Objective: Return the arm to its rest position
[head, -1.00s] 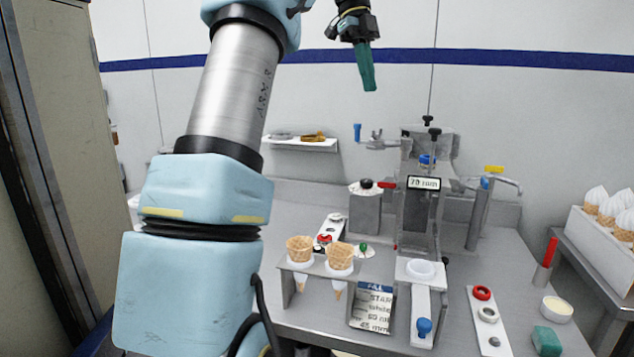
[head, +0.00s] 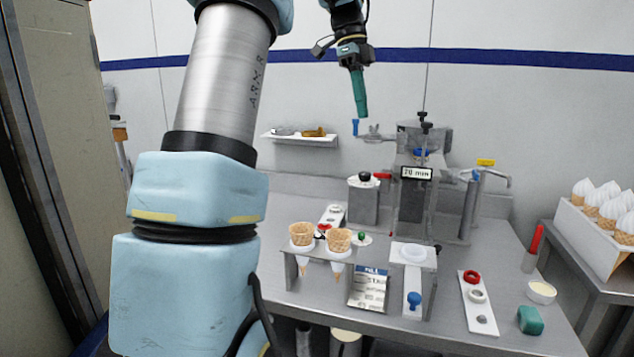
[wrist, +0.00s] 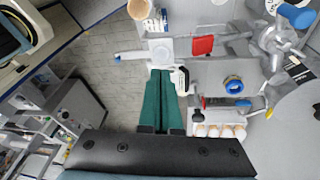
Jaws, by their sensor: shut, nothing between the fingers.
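My gripper (head: 361,112) hangs in the air at the top middle of the head view, its green fingers pointing down and closed together. In the wrist view the green fingers (wrist: 162,98) lie side by side with nothing between them. My arm rises at the left of the head view, and its upper part runs out of the picture. The gripper is above and behind the worktable (head: 300,283) in the picture, apart from everything on it.
A dispensing machine (head: 413,190) stands below and right of my gripper. Two cones (head: 302,234) sit in a stand at the table's front. A wall shelf (head: 300,138) is at left. A box of white-topped cones (head: 580,232) stands at far right. The air around the gripper is clear.

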